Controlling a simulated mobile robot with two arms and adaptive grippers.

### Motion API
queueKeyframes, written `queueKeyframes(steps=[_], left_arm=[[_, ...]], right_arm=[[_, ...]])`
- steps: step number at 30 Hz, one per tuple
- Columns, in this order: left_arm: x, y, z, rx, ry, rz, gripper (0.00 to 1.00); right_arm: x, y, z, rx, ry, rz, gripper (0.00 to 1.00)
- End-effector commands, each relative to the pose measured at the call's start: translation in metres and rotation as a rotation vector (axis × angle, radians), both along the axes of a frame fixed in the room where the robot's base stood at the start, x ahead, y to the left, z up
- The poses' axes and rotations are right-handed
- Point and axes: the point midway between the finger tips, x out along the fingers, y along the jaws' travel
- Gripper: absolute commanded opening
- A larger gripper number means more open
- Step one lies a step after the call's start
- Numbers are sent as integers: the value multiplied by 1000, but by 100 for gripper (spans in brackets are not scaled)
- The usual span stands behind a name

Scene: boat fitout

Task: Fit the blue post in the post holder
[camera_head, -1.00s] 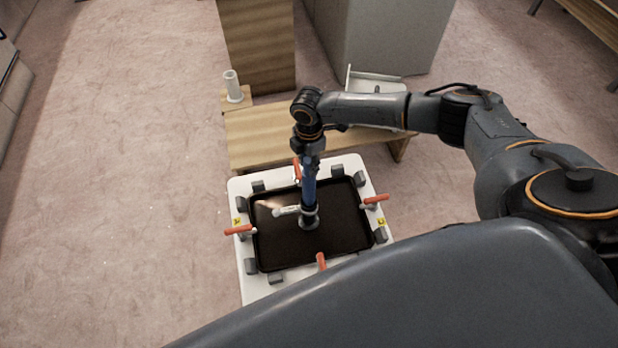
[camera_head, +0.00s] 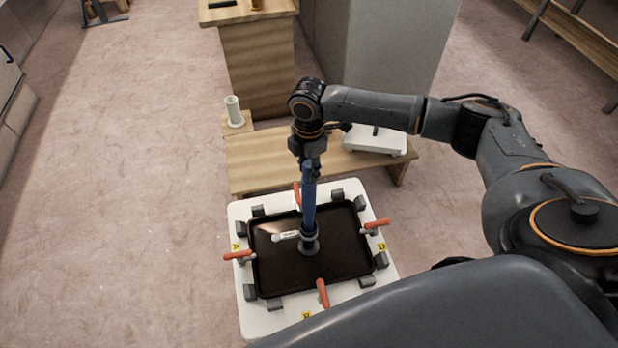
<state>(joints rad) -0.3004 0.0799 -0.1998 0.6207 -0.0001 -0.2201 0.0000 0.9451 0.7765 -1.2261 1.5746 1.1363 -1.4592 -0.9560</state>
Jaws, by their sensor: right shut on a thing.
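The blue post (camera_head: 309,205) is upright, with a dark foot in front of the dark panel. I cannot tell whether the foot touches the panel. My right gripper (camera_head: 309,167) is shut on the post's upper end, pointing down from the arm above. A white upright tube on a square base (camera_head: 234,112), which looks like the post holder, stands at the left end of the wooden bench, up and left of the post. Nothing is seen in the tube. My left gripper is not in view.
The dark panel (camera_head: 275,270) lies in a white frame (camera_head: 238,290) with orange-handled clamps and grey blocks around it. A small white handle (camera_head: 285,237) is beside the post's foot. The wooden bench (camera_head: 270,158) carries a white box-like thing (camera_head: 375,142).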

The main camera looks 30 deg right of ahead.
Motion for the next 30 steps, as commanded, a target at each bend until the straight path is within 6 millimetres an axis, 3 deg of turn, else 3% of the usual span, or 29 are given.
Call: queueKeyframes(steps=[4,16,30], left_arm=[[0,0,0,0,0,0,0],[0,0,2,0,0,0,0],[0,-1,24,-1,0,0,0]], right_arm=[[0,0,10,0,-1,0,0],[0,0,13,0,-1,0,0],[0,0,31,0,-2,-1,0]])
